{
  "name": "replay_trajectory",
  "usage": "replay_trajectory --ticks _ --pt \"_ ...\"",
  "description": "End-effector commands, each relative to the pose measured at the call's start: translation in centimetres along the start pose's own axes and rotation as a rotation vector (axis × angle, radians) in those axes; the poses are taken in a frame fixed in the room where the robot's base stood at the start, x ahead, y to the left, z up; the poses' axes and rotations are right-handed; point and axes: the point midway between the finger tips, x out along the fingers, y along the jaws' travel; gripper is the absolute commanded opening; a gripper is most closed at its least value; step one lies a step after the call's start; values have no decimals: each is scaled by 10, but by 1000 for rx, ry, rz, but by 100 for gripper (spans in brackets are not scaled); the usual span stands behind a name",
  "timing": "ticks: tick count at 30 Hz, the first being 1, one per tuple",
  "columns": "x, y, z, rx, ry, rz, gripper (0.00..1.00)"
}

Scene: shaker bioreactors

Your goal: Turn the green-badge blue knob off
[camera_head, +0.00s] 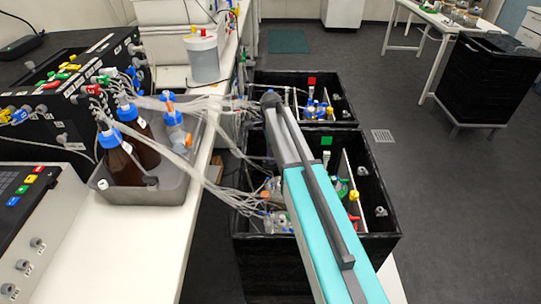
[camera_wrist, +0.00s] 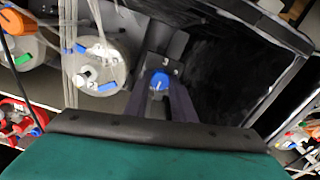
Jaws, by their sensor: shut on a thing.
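The blue knob (camera_wrist: 159,80) shows in the wrist view, with a white mark on its face, on a grey mount near the black box wall. My gripper (camera_wrist: 159,92) has its two dark fingers on either side of the knob and is shut on it. In the head view, the green badge (camera_head: 326,141) is on the back wall of the nearer black box (camera_head: 384,240). My arm reaches across this box and hides part of its inside; the gripper and the held knob cannot be made out there.
Bottles and tubes crowd the box beside the gripper, including a clear white-topped vessel (camera_wrist: 98,70). A red badge (camera_head: 311,81) marks the farther box. The bench at left holds a grey tray (camera_head: 172,190) with brown bottles.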

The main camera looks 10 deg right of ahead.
Motion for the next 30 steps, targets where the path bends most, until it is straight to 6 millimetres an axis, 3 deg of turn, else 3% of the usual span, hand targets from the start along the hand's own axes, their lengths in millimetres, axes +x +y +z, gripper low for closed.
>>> replay_trajectory --ticks 2,3,6,20,30 --pt "-1 -1 0 2 0 -3 0" --pt "-1 -1 0 2 0 -3 24" --pt "-1 -1 0 1 0 -3 41" --pt "-4 0 0 0 0 -1 42" --pt "-34 -1 0 0 0 -2 42"
